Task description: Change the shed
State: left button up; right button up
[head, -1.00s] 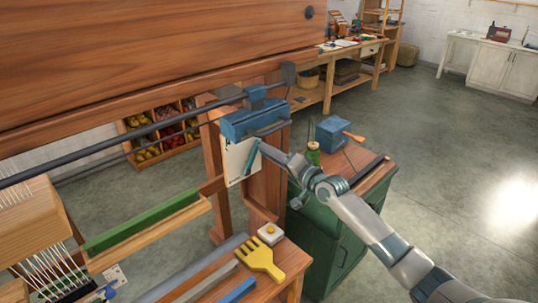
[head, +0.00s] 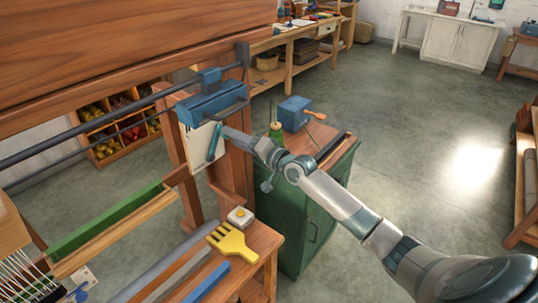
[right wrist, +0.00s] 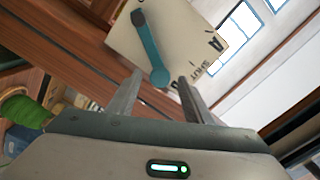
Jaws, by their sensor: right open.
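A teal lever (head: 215,142) sits on a cream plate (head: 198,150) fixed to the loom's wooden post, below a blue box-shaped part (head: 207,106). In the right wrist view the lever (right wrist: 150,48) lies tilted across the plate (right wrist: 190,30), which carries dark lettering only partly legible. My right gripper (head: 228,138) is close in front of the plate. Its two fingers (right wrist: 160,82) are apart, and the lever's rounded end appears between their tips; whether they touch it I cannot tell. My left gripper is out of view.
White heddles (head: 22,275) and a green-topped beam (head: 105,220) are at left. A yellow comb (head: 232,243) and a button box (head: 241,216) lie on the loom's bench. A green cabinet (head: 305,220) with a blue box (head: 294,112) stands behind my right arm. Open floor lies to the right.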

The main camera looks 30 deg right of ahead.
pick_arm(q)
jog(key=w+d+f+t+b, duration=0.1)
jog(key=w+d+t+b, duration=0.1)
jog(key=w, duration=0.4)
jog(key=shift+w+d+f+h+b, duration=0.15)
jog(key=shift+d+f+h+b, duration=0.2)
jog(key=shift+b, duration=0.35)
pick_arm(e)
jog(key=v, duration=1.6)
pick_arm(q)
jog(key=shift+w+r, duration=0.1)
